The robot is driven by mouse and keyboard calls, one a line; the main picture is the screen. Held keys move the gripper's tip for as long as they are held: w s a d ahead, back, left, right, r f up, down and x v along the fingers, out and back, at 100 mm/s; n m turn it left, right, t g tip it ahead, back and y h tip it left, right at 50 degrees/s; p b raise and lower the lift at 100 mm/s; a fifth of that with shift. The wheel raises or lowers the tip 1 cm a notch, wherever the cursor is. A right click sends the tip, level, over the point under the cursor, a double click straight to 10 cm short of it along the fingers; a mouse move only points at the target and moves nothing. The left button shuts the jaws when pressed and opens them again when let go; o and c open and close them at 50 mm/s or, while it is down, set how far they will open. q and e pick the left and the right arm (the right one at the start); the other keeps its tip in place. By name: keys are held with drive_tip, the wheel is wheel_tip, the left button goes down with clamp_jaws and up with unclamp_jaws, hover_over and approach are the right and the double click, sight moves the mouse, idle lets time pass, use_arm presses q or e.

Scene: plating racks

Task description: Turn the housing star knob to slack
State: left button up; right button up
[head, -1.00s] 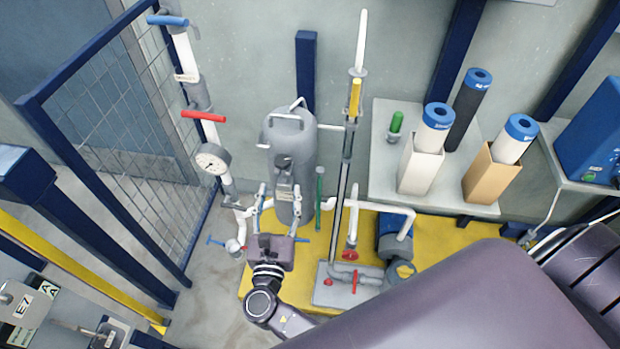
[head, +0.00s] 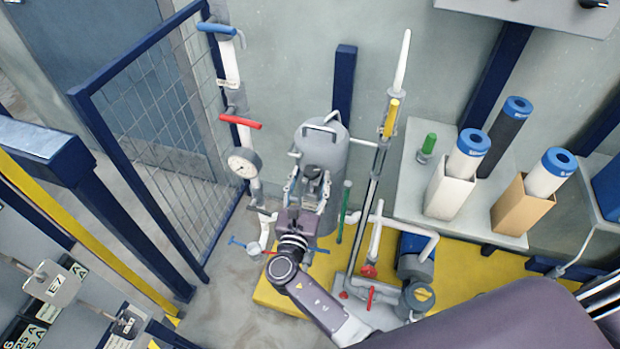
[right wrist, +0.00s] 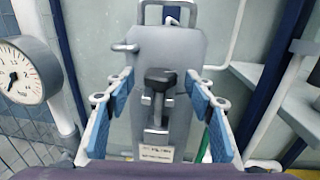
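The star knob (right wrist: 160,78) is a dark knob on the front of the grey filter housing (right wrist: 180,45), above a small label. It also shows in the head view (head: 313,173), partly hidden by my gripper. The housing (head: 322,150) stands upright against the wall side. My right gripper (right wrist: 160,92) is open, with one blue-padded finger on each side of the knob and gaps between. In the head view my right gripper (head: 308,188) is in front of the housing. I cannot tell how deep the knob sits between the fingers. My left gripper is out of view.
A pressure gauge (head: 243,162) on a pipe with a red handle (head: 240,122) is left of the housing. A mesh fence (head: 150,120) is farther left.

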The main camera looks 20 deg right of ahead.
drive_tip(key=c, duration=1.1)
drive_tip(key=shift+s+d+r+n+t+y+p, duration=0.1)
drive_tip(key=shift+d+n+t+y+p, duration=0.1)
drive_tip(key=shift+n+t+y+p, duration=0.4)
drive_tip(key=shift+s+d+n+y, duration=0.15)
drive_tip(key=shift+n+y, duration=0.35)
drive_tip(key=shift+y, duration=0.5)
drive_tip(key=n+y, duration=0.2)
drive_tip(key=y, duration=0.1)
drive_tip(key=shift+d+t, duration=0.2)
drive_tip(key=shift+t, duration=0.2)
drive_tip(key=shift+d+n+y+b, duration=0.1)
drive_tip(key=shift+n+y+b, duration=0.7)
drive_tip(key=shift+y, duration=0.6)
